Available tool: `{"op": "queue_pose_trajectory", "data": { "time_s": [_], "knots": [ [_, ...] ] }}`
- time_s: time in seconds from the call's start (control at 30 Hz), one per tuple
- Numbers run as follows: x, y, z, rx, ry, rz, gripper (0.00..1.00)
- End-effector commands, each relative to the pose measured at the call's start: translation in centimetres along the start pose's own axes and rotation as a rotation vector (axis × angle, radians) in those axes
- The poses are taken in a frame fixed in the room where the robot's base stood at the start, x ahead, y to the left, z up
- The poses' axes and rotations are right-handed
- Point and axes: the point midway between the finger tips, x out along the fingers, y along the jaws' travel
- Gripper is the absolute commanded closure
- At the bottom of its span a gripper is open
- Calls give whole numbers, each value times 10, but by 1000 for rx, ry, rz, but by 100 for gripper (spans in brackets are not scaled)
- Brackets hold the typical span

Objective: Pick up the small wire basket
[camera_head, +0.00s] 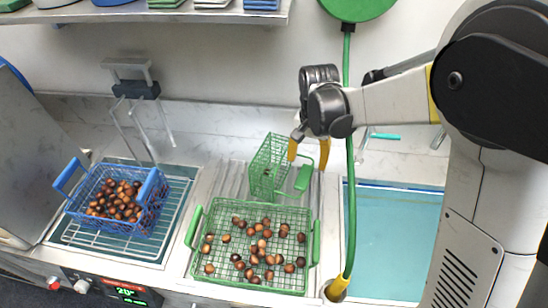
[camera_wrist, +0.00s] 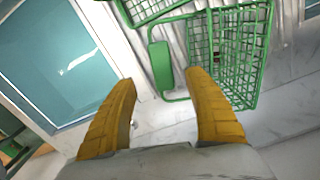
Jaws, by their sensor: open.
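The small green wire basket (camera_head: 268,167) stands tall on the ribbed steel surface, behind a larger green wire basket (camera_head: 192,268). Its green handle (camera_head: 303,178) sticks out to the right, toward my gripper. My gripper (camera_head: 308,153) is open and empty, just above and beside this handle. In the wrist view, the small basket (camera_wrist: 262,45) is at the upper right. Its handle (camera_wrist: 161,66) shows between and beyond the two yellow fingers (camera_wrist: 161,85). I cannot tell whether the fingers touch it. No chestnuts show in the small basket.
The larger green basket holds several scattered chestnuts (camera_head: 253,250). A blue wire basket (camera_head: 152,195) with chestnuts sits on a rack at left. A green hose (camera_head: 350,200) hangs close to the right of my gripper, before a blue basin (camera_head: 395,245). A shelf (camera_head: 130,15) crosses the upper left.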

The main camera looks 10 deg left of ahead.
Motion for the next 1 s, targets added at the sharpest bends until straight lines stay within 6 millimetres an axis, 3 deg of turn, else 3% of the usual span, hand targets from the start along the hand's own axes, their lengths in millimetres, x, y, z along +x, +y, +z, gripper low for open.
{"op": "queue_pose_trajectory", "data": {
  "time_s": [0.1,0.37,0.6,0.87,0.9,1.0],
  "knots": [
    [22,0,0,0,1,-1,39],
    [40,-1,0,-1,1,-1,39],
    [78,-4,1,-1,2,-1,39],
    [84,-3,2,-1,2,-1,39],
    [84,-3,2,-1,2,-1,40],
    [84,-3,2,-1,2,-1,71]
  ]
}}
